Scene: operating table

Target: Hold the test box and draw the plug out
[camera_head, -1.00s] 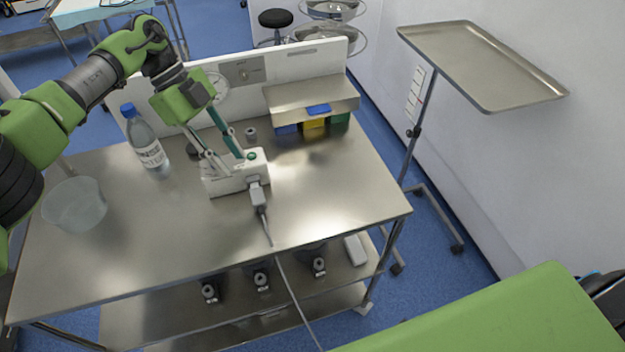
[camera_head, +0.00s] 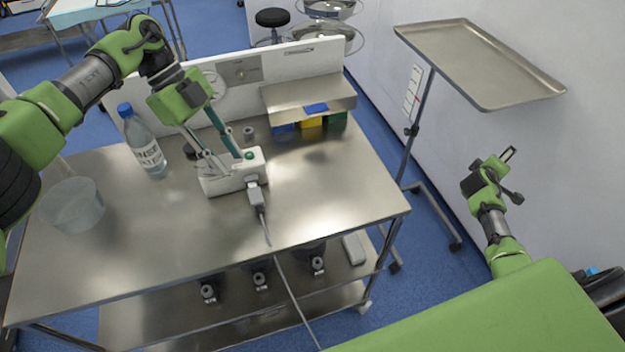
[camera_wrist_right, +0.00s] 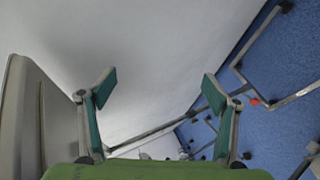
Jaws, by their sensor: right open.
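The white test box (camera_head: 222,184) stands on the steel table. It has a green button (camera_head: 249,155) on top. A grey plug (camera_head: 254,194) sits at its front side, and a cable runs from it over the table's front edge. My left gripper (camera_head: 230,163) reaches down from behind, its two fingers set apart against the box, shut on it; the tips are partly hidden. My right gripper (camera_head: 512,177) is open and empty, off to the right beyond the table, near the wall. Its spread fingers also show in the right wrist view (camera_wrist_right: 158,90), with nothing between them.
A bottle (camera_head: 142,143) and a clear bowl (camera_head: 72,206) stand left of the box. A small steel shelf (camera_head: 305,96) with coloured bins is behind. A tray stand (camera_head: 480,65) rises at the right. The table's right front is clear.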

